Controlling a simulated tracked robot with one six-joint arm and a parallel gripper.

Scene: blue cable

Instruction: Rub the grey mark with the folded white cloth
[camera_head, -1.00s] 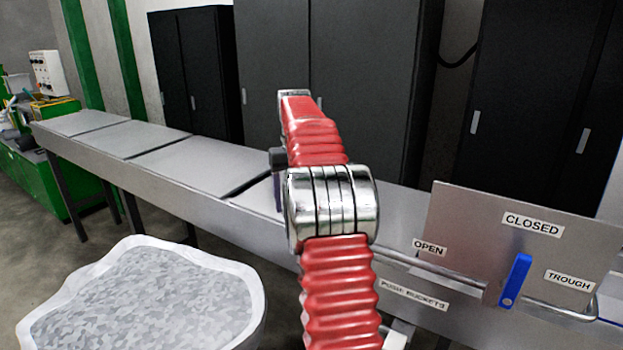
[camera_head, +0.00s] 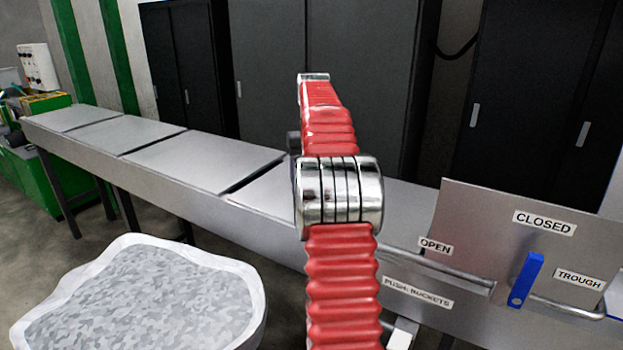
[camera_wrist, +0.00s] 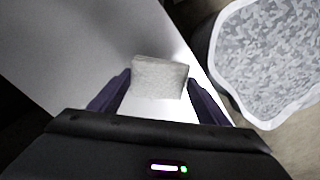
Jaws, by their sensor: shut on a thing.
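My gripper (camera_wrist: 158,80) shows in the wrist view with its two dark purple fingers on either side of the folded white cloth (camera_wrist: 160,77). It is shut on the cloth, a small pale block with a rough surface. The cloth is over the pale metal bench top (camera_wrist: 80,40), near its edge; I cannot tell whether it touches the surface. In the head view my red arm hides the cloth and nearly all of the gripper. I cannot make out the grey mark in either view; the arm or the cloth may hide it.
A white-rimmed tub (camera_head: 258,290) with grey speckled contents stands before the bench. At right, an upright metal panel (camera_head: 470,225) carries labels, a rail and a blue handle (camera_head: 526,279). Dark cabinets (camera_head: 370,80) stand behind. The bench's left stretch (camera_head: 190,160) is clear.

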